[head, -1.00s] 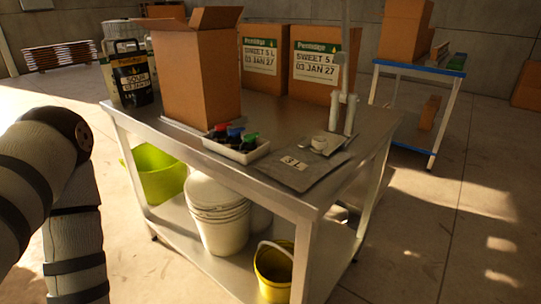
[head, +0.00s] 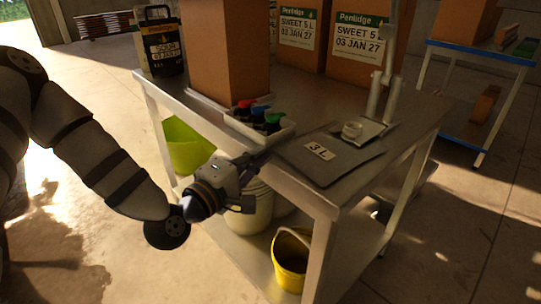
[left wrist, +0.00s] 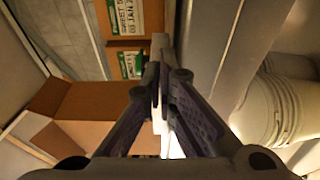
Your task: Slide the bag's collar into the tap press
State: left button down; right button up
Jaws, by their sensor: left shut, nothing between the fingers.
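The grey flat bag marked "3 L" (head: 318,156) lies on the metal table. Its round pale collar (head: 352,130) sits at the bag's far right side, by the foot of the tap press (head: 376,98), a light upright post near the table's right side. I cannot tell whether the collar touches the press. My left gripper (head: 262,158) is at the table's front edge, below the tray of caps and left of the bag. In the left wrist view its fingers (left wrist: 158,85) are together and empty. My right gripper is not in view.
A white tray (head: 285,133) of red, blue and green taps stands beside the bag. A tall open carton (head: 222,55) is behind it. Labelled boxes (head: 355,50) stand at the back. White buckets (left wrist: 270,100) and a yellow bucket (head: 290,262) are on the lower shelf.

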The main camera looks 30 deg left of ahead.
aim_at(279, 161)
pick_arm(q)
jog(key=shift+w+d, duration=0.75)
jog(key=shift+d, duration=0.25)
jog(key=shift+w+d+f, duration=0.1)
jog(key=shift+w+d, duration=0.6)
jog(key=shift+d, duration=0.2)
jog(key=shift+a, duration=0.1)
